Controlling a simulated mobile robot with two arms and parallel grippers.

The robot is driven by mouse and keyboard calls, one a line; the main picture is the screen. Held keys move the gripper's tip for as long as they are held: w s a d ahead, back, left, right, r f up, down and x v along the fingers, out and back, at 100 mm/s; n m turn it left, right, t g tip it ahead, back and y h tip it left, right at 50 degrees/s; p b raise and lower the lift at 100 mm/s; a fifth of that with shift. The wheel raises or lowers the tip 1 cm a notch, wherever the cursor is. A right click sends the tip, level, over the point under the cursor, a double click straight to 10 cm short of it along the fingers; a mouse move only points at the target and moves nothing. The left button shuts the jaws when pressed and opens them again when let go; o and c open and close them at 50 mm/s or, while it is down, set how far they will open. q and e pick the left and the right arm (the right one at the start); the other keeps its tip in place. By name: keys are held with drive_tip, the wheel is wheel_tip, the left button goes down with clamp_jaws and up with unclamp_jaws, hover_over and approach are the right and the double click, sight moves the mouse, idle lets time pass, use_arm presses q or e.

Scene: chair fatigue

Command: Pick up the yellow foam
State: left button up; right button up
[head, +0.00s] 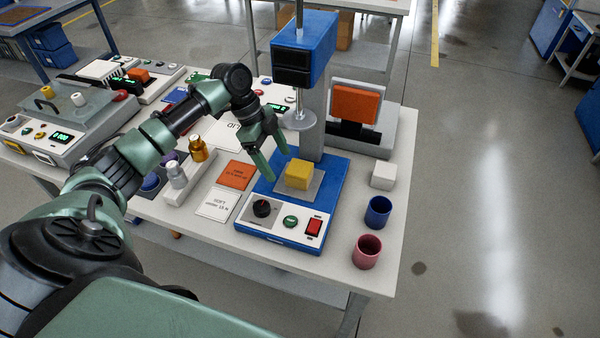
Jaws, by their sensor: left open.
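The yellow foam (298,174) is a small block resting on the grey plate (313,190) of a blue press machine (262,222). The press's round metal foot (299,120) hangs above and behind the foam, apart from it. My left gripper (277,163) is open, with green fingers pointing down, just left of and behind the foam. Nothing shows between its fingers. I cannot tell whether a fingertip touches the foam. My right gripper is not in the view.
An orange block (354,104) sits on a grey stand behind the press. A white cube (383,176), a blue cup (377,211) and a pink cup (366,251) stand to the right. Orange (236,175) and white (217,204) cards lie left.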

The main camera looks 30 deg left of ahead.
sight(293, 166)
use_arm(q)
drive_tip(key=shift+w+d, duration=0.15)
drive_tip(key=shift+d, duration=0.5)
drive_tip(key=d+p, duration=0.1)
drive_tip(key=d, duration=0.2)
drive_tip(key=shift+w+r+p, duration=0.2)
drive_tip(key=shift+w+p, duration=0.1)
drive_tip(key=shift+p, duration=0.1)
drive_tip(key=p+x, duration=0.1)
drive_tip(key=x, duration=0.1)
drive_tip(key=shift+f, duration=0.65)
drive_tip(key=shift+a+f, duration=0.1)
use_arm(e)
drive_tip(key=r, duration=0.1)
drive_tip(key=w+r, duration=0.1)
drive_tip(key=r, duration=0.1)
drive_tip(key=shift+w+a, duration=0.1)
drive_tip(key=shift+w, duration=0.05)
use_arm(q)
drive_tip(key=c, duration=1.5)
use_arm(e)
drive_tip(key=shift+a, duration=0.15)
use_arm(q)
drive_tip(key=shift+o, duration=0.2)
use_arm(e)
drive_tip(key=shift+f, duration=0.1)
